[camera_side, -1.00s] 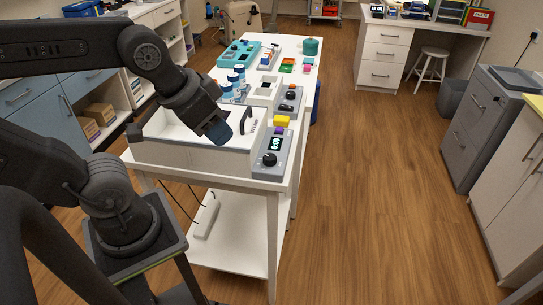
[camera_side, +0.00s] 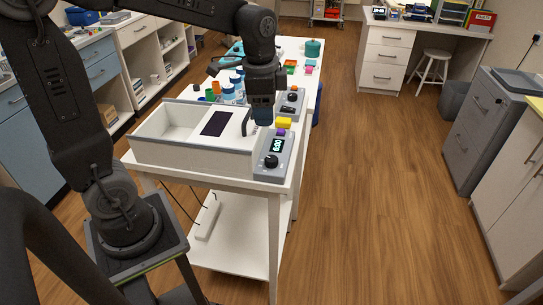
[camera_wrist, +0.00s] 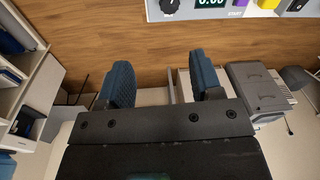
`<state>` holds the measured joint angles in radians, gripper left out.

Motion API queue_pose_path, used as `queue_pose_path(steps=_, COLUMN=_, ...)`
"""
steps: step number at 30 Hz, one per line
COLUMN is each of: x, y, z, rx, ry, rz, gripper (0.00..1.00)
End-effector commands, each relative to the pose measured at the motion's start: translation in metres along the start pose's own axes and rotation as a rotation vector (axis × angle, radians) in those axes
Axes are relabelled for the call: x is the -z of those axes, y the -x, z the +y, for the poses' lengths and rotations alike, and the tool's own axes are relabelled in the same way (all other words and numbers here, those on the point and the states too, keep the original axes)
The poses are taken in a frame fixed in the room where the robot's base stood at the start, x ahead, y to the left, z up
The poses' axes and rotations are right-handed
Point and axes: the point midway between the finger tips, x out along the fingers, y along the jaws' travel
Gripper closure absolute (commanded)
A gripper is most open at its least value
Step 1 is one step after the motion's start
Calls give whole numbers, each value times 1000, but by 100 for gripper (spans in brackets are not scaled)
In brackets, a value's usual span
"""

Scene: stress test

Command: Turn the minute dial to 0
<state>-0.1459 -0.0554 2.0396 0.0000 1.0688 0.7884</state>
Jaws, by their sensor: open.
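A grey control panel (camera_side: 273,158) is at the right end of a white box unit on the white table. It has a black dial (camera_side: 271,161), a lit display (camera_side: 277,145) and a purple button (camera_side: 281,132). The markings are too small to tell whether this dial is the minute dial. In the wrist view, the dial (camera_wrist: 169,5) and the display (camera_wrist: 210,2) are cut off by the top edge. My gripper (camera_side: 262,118) points down above the unit, behind the dial and clear of it. In the wrist view my gripper (camera_wrist: 160,64) is open and empty.
A black handle (camera_side: 244,122) is beside my gripper. Blue-and-white jars (camera_side: 229,92) stand behind.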

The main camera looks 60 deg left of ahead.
Motion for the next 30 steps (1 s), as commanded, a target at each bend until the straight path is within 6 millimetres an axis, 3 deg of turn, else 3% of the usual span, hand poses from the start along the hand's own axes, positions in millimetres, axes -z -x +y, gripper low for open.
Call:
queue_pose_path(steps=3, x=7, y=-16, z=-18, rx=-44, ry=-88, rz=-41, gripper=41)
queue_pose_path(steps=7, x=10, y=-24, z=-26, rx=-66, ry=-138, rz=-57, gripper=41)
queue_pose_path(steps=14, x=9, y=-48, z=-25, rx=-73, ry=-146, rz=-62, gripper=41)
queue_pose_path(steps=24, x=4, y=-116, z=-20, rx=-72, ry=-145, rz=-62, gripper=41)
queue_pose_path(steps=30, x=3, y=-147, z=-18, rx=-70, ry=-144, rz=-60, gripper=41)
